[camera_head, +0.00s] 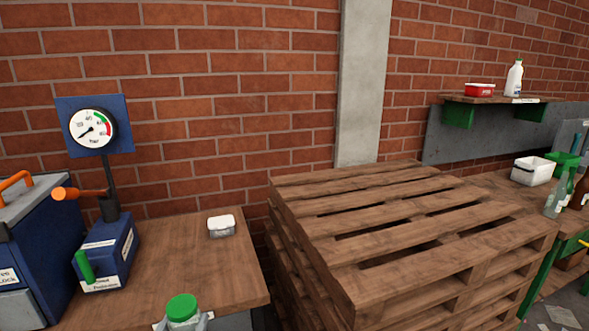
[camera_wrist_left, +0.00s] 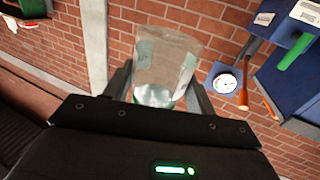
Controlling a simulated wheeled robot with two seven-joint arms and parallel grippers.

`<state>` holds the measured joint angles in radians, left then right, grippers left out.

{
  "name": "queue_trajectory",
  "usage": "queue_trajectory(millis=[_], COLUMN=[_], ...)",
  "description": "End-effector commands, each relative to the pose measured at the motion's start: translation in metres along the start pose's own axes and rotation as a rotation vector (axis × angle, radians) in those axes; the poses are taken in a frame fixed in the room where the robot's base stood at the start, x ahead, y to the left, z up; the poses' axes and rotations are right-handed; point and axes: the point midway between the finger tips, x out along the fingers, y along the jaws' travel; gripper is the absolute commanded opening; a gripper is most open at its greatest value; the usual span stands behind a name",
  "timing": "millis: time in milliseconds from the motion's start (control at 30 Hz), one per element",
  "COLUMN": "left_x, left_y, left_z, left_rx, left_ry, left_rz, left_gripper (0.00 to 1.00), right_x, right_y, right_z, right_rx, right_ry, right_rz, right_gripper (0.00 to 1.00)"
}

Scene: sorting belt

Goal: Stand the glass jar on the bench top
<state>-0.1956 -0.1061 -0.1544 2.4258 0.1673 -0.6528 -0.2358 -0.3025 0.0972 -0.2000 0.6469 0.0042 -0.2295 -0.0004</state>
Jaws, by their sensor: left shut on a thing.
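The glass jar has a green lid (camera_head: 182,307), which shows at the bottom edge of the head view; most of its body is cut off there. In the left wrist view the clear jar (camera_wrist_left: 165,62) sits between the two fingers. My left gripper (camera_head: 182,321) is shut on the jar, its fingertips on either side just below the lid. The jar appears about upright, lid up, near the front edge of the wooden bench top (camera_head: 165,265). Its base is hidden in the head view, so I cannot tell whether it touches the bench. My right gripper is not in view.
A small clear tub with a white lid (camera_head: 221,227) stands on the bench top's right part. A blue pump with a gauge (camera_head: 93,128) stands at the left, beside a larger blue box (camera_head: 40,235). Bare wood lies between pump and tub. Stacked pallets (camera_head: 400,235) stand right of the bench.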

Motion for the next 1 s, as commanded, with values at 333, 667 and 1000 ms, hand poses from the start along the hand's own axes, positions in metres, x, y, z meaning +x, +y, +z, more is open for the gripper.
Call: queue_trajectory(millis=[333, 667, 1000], left_x=[0.0, -0.003, -0.018], left_y=[0.001, 0.021, 0.102], left_z=[-0.003, -0.011, -0.035], left_rx=[0.0, 0.007, 0.016], left_ry=[0.002, 0.007, 0.006], left_rz=[0.002, 0.096, 0.474], left_gripper=[0.3, 0.3, 0.3], right_x=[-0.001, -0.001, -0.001], right_y=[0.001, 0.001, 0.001], right_z=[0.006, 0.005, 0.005], right_rx=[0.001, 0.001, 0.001], right_ry=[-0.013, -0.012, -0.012], right_rz=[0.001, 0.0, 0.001], right_gripper=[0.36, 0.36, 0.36])
